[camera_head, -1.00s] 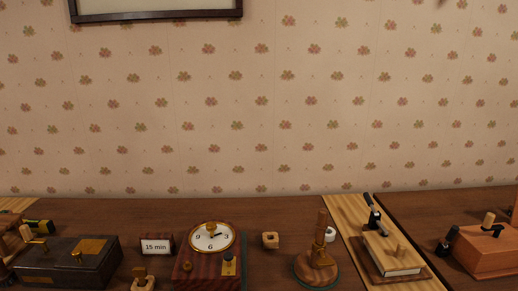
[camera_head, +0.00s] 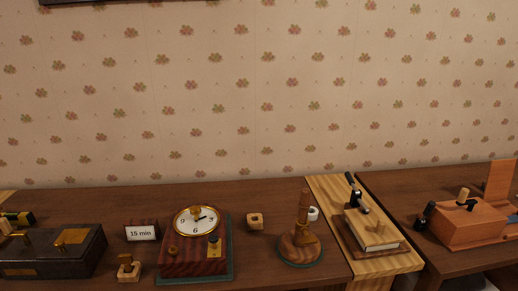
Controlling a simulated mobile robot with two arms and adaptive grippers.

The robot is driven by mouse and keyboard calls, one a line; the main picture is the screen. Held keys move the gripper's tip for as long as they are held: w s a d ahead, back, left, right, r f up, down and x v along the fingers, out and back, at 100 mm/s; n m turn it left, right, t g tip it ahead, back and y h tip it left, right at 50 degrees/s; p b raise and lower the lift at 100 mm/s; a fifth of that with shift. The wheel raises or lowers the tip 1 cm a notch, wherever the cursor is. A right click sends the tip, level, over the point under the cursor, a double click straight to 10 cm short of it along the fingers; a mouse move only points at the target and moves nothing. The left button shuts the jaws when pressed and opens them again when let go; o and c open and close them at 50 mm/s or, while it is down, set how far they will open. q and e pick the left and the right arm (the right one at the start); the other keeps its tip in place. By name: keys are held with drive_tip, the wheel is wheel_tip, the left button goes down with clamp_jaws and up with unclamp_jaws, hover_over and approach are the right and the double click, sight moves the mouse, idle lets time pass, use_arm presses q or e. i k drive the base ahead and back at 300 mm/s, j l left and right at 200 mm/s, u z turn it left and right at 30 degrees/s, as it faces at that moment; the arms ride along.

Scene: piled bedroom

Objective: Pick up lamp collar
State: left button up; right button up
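A wooden lamp-like stand (camera_head: 300,247) with a round base and an upright stem stands on the dark brown table, right of centre. A brass-coloured piece sits around the lower stem; I cannot tell whether it is the lamp collar. A small white round piece (camera_head: 313,213) shows just behind the stem, partly hidden. Neither of my grippers is in view.
A clock on a reddish box (camera_head: 195,261), a "15 min" sign (camera_head: 142,232) and a dark box (camera_head: 52,255) stand to the left. A book on a wooden stand (camera_head: 375,238) and an orange-brown wooden box (camera_head: 470,225) are to the right. Bare table lies behind the stand.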

sight(313, 212)
drive_tip(key=i+j+z, duration=0.6)
drive_tip(key=i+j, duration=0.15)
drive_tip(key=j, duration=0.1)
